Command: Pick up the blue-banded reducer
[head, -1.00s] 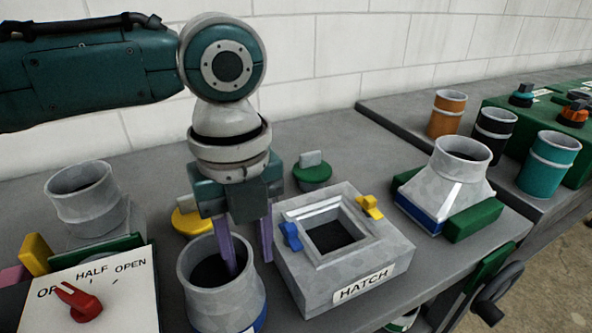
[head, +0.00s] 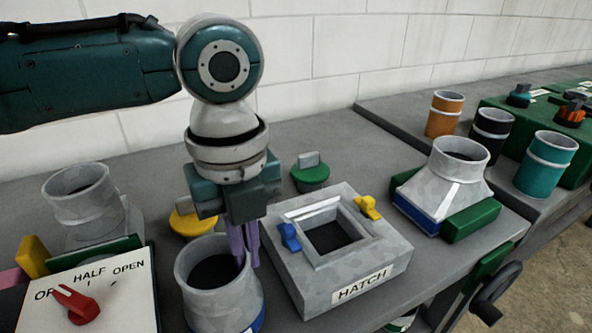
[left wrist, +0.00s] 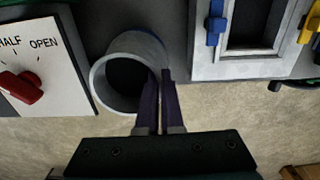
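The blue-banded reducer (head: 220,300) is an open grey metal tube standing upright at the front of the bench, a blue band showing low on its right side. It also shows in the left wrist view (left wrist: 103,82). My left gripper (head: 244,262) points down at its right rim. The two purple fingers are close together, one inside the mouth and one outside, pinching the wall; the wrist view shows the same (left wrist: 160,78). The reducer's base is partly cut off by the frame. My right gripper is out of view.
A grey hatch box (head: 345,275) stands close to the right. A lettered panel with a red knob (head: 80,304) is at the left. A square-based grey fitting with a blue edge (head: 450,180) stands farther right. Yellow (head: 190,222) and green (head: 310,178) knobs are behind.

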